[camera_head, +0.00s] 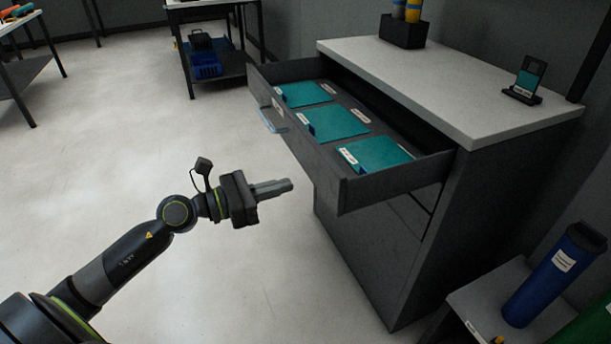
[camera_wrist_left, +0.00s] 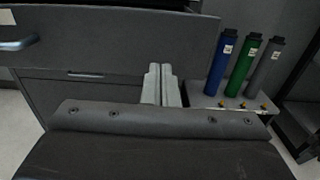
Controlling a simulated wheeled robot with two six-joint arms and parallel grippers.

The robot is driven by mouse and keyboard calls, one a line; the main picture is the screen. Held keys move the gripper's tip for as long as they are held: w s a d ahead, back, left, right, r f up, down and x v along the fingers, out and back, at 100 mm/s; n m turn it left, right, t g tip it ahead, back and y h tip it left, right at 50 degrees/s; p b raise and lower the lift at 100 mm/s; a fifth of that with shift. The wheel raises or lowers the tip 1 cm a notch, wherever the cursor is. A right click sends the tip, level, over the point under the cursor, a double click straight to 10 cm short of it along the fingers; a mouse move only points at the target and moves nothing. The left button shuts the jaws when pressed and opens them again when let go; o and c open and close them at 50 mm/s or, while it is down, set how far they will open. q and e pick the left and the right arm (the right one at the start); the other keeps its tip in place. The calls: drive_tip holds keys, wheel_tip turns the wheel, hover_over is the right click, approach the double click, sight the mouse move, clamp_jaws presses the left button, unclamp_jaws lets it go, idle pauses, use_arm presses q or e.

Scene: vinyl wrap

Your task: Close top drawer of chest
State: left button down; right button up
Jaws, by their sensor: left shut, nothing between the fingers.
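The dark grey chest (camera_head: 380,240) has a light top, and its top drawer (camera_head: 310,150) is pulled out. Several teal packets with white labels lie inside the drawer. A light handle (camera_head: 270,119) is on the drawer's front face. My left gripper (camera_head: 286,187) is shut and empty, in front of the drawer front near its nearer end, apart from it as far as I can tell. In the left wrist view the shut fingers (camera_wrist_left: 160,82) point towards the drawer front (camera_wrist_left: 110,45), with the handle (camera_wrist_left: 18,44) at far left. My right gripper is not in view.
A small stand (camera_head: 480,300) with blue (camera_head: 552,274) and green rolls is at the lower right. A dark holder (camera_head: 403,31) and a small sign (camera_head: 525,80) stand on the chest top. A bench (camera_head: 215,60) is behind. The floor left of the chest is clear.

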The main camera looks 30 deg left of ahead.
sight(320, 176)
use_arm(q)
drive_tip(key=x, duration=0.4)
drive_tip(key=shift+d+r+p, duration=0.1)
drive_tip(key=shift+p, duration=0.3)
drive_tip(key=shift+x, duration=0.95)
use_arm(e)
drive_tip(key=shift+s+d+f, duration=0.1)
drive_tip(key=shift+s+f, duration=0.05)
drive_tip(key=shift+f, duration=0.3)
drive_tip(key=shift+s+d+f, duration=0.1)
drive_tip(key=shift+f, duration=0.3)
use_arm(q)
drive_tip(key=shift+w, duration=0.1)
